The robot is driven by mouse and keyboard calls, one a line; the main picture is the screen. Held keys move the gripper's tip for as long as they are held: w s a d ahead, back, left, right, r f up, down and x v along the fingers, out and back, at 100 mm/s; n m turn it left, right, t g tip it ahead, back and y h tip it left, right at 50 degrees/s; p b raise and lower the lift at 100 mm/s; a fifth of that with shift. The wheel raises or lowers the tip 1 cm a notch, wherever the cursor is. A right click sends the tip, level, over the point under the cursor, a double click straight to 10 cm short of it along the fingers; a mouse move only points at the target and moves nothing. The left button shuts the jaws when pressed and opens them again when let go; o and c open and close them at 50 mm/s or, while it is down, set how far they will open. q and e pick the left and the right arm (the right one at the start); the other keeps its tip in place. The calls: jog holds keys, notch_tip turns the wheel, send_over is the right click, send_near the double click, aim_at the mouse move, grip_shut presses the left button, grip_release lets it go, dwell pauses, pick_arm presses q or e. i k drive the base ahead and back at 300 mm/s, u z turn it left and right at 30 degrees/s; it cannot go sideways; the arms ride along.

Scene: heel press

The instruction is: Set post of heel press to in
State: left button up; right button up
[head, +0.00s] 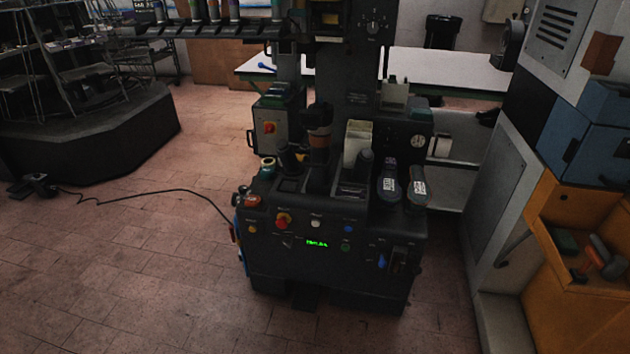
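The heel press (335,230) stands in the middle of the head view, a dark machine on the tiled floor. An upright post with a brown band (319,135) rises from the top of the machine. Two dark shoe-like forms with white labels (390,185) lie on its right side. I cannot tell which part is the post that the task names, or its setting. Neither of my grippers is in view.
A yellow-orange cabinet (560,290) and a grey cabinet (497,190) stand at the right. A white table (420,70) is behind the press. A black cable (150,192) lies on the floor at left. The floor in front and to the left is mostly clear.

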aim_at(318, 119)
jog(key=u, duration=0.75)
jog(key=i, duration=1.65)
jog(key=z, duration=0.3)
